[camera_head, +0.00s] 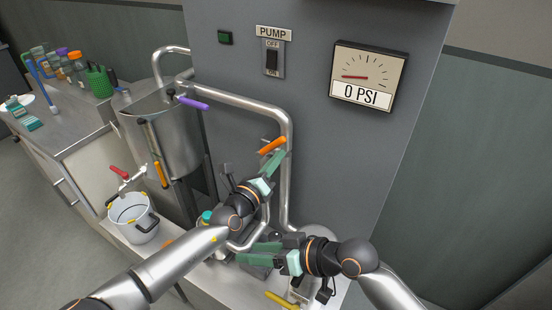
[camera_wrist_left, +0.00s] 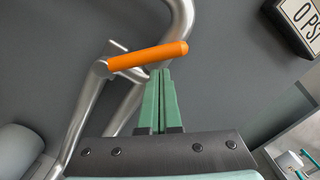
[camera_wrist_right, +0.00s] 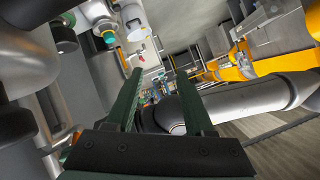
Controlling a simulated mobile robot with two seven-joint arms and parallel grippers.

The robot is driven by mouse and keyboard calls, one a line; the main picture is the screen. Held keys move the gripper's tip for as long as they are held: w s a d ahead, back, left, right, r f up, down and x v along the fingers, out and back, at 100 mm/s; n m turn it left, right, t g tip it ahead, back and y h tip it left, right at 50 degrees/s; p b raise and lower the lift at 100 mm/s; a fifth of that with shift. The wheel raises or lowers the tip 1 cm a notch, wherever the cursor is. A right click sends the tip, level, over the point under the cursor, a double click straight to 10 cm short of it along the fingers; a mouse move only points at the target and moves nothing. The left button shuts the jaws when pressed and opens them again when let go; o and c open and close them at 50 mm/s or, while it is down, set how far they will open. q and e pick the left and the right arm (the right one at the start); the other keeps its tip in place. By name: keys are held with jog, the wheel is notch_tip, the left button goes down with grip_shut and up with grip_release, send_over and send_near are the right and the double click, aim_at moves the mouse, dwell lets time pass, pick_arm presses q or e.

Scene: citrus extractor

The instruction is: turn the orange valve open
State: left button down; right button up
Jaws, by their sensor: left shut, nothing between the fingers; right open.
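The orange valve handle (camera_head: 272,146) sits on the silver pipe in front of the grey pump panel. In the left wrist view the orange handle (camera_wrist_left: 148,56) slopes slightly up to the right across the pipe. My left gripper (camera_head: 282,156) is shut and empty, its green fingertips just below the handle. In the left wrist view the left fingertips (camera_wrist_left: 160,73) lie just under the handle's right part; I cannot tell whether they touch it. My right gripper (camera_head: 240,254) is open and empty, low in front of the pipes; its fingers (camera_wrist_right: 158,75) show apart.
A pressure gauge (camera_head: 368,77) reads 0 PSI. A pump switch (camera_head: 272,62) is on the panel. A purple lever (camera_head: 193,103) is on the upper pipe. A steel tank (camera_head: 165,130) and a white pot (camera_head: 130,212) stand left. A yellow handle (camera_head: 281,299) lies low in front.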

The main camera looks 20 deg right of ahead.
jog(key=s+a+f+h, duration=0.1)
jog(key=s+f, duration=0.7)
jog(key=f, duration=0.3)
pick_arm(q)
jog(key=shift+a+r+n, duration=0.1)
jog(key=shift+n, duration=0.3)
pick_arm(e)
jog(key=s+d+f+m+t+h, duration=0.2)
jog(key=s+d+f+h, duration=0.2)
jog(key=d, duration=0.8)
notch_tip(320, 180, down, 5)
jog(key=h, duration=0.2)
jog(key=shift+s+r+m+h, duration=0.2)
jog(key=shift+m+h, duration=0.1)
jog(key=shift+m, duration=0.1)
